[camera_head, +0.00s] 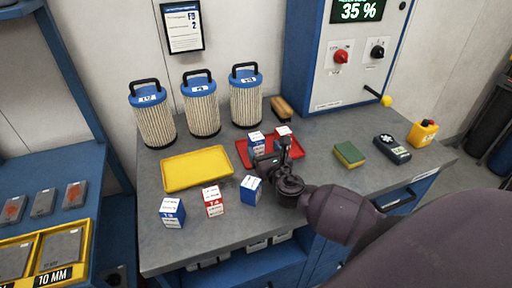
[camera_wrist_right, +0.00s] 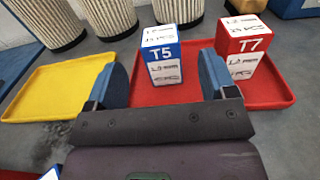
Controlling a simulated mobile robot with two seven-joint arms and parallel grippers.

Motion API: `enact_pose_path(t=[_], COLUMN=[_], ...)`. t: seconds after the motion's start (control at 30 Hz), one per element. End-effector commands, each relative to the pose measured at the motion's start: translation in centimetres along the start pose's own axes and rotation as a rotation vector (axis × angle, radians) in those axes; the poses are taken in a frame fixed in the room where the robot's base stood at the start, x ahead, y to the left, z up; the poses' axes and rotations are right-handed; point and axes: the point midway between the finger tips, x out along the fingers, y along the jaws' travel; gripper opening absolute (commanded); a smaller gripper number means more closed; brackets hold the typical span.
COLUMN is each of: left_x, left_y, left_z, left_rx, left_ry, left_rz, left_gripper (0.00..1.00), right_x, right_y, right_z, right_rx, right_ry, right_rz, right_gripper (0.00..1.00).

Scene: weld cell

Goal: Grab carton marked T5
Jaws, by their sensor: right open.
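The carton marked T5 (camera_wrist_right: 161,58), blue and white, stands upright on the red tray (camera_wrist_right: 262,92) in the right wrist view. It also shows in the head view (camera_head: 256,139), partly hidden by my right gripper. My right gripper (camera_head: 277,158) is open and empty. In the right wrist view its two blue-padded fingers (camera_wrist_right: 163,80) lie left and right in the picture, with T5 showing between and beyond them; whether they flank it I cannot tell. My left gripper is not in view.
Red carton T7 (camera_wrist_right: 243,50) stands close right of T5 on the same tray. A yellow tray (camera_head: 197,168) lies to the left. Several cartons, including red T4 (camera_head: 213,203), stand in front. Ribbed filter canisters (camera_head: 201,110) stand behind. A sponge (camera_head: 349,154) lies right.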

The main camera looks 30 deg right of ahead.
Motion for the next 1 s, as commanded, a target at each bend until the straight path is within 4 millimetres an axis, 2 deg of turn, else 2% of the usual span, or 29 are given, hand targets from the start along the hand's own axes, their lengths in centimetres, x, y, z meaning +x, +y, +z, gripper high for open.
enact_pose_path(t=[0.27,0.63,1.0], left_x=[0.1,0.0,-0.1], left_y=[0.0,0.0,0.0], left_z=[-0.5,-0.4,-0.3], left_rx=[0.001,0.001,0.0], left_ry=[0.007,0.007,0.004], left_rz=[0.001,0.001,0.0], left_gripper=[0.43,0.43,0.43], right_x=[1.8,6.8,7.5], right_y=[0.0,0.0,0.0], right_z=[0.2,0.2,0.2], right_rx=[0.0,0.001,0.001], right_ry=[-0.002,-0.001,0.0], right_rz=[0.0,-0.001,0.0], right_gripper=[0.78,0.78,0.76])
